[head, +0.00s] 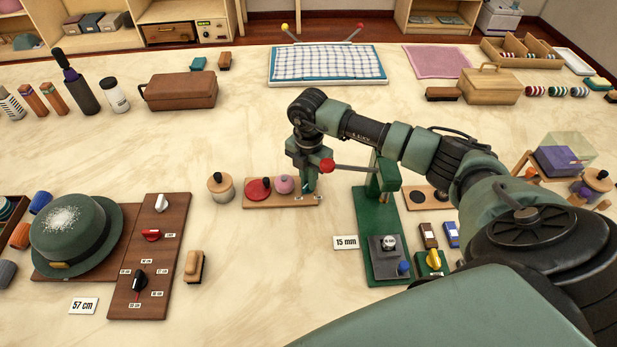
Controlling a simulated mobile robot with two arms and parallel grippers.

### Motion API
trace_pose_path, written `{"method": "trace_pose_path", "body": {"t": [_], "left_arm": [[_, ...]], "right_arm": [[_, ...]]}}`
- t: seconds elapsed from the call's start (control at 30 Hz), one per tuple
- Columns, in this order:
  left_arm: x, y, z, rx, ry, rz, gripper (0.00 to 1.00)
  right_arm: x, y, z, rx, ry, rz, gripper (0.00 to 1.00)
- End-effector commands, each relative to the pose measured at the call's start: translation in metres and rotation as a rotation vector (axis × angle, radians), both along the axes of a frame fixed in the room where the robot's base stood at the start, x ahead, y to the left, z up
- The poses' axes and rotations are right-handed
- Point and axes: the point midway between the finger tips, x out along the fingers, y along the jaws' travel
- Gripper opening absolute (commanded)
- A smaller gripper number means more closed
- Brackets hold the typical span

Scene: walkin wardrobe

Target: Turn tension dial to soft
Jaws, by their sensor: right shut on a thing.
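My right gripper (310,187) points down at the right end of a small wooden board (280,204). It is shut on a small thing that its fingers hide. A red-ended lever (327,166) of the green press (366,215) shows right beside the fingers; I cannot tell if they touch. Three knobs, white (161,203), red (151,235) and black (139,281), sit on a brown panel. A yellow knob (434,258) sits on a green box right of the press. The labels are too small to read, so I cannot tell which is the tension dial. My left gripper is not in view.
A green hat (75,235) stands left of the brown panel. A brown case (180,91) and a checked cloth (328,64) lie farther back. The table's middle left is clear.

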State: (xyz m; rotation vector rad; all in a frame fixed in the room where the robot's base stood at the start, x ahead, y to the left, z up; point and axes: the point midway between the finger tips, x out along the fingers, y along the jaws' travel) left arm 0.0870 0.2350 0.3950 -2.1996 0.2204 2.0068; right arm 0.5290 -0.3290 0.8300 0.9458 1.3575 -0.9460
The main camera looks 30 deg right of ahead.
Motion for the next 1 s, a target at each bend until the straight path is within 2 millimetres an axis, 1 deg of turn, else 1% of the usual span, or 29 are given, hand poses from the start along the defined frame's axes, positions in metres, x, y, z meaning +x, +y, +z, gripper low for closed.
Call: {"method": "trace_pose_path", "body": {"t": [0.03,0.2,0.6,0.63,0.67,0.7,1.0], "left_arm": [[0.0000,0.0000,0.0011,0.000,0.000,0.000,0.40],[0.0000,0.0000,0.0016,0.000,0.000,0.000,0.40],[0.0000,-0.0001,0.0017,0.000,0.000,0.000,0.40],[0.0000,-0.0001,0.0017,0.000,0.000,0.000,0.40],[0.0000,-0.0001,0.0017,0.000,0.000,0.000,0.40],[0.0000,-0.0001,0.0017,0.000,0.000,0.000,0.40],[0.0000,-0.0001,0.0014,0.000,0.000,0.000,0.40]], "right_arm": [[0.0019,-0.0014,0.0025,-0.002,-0.006,-0.015,0.00],[0.0020,-0.0016,0.0023,-0.003,-0.006,-0.043,0.00],[0.0021,-0.0019,0.0024,-0.003,-0.007,-0.050,0.00],[0.0021,-0.0020,0.0024,-0.003,-0.007,-0.050,0.14],[0.0021,-0.0020,0.0025,-0.003,-0.007,-0.050,0.23],[0.0021,-0.0018,0.0024,-0.003,-0.007,-0.049,0.34],[0.0008,-0.0008,0.0013,-0.001,-0.003,-0.046,0.34]]}}
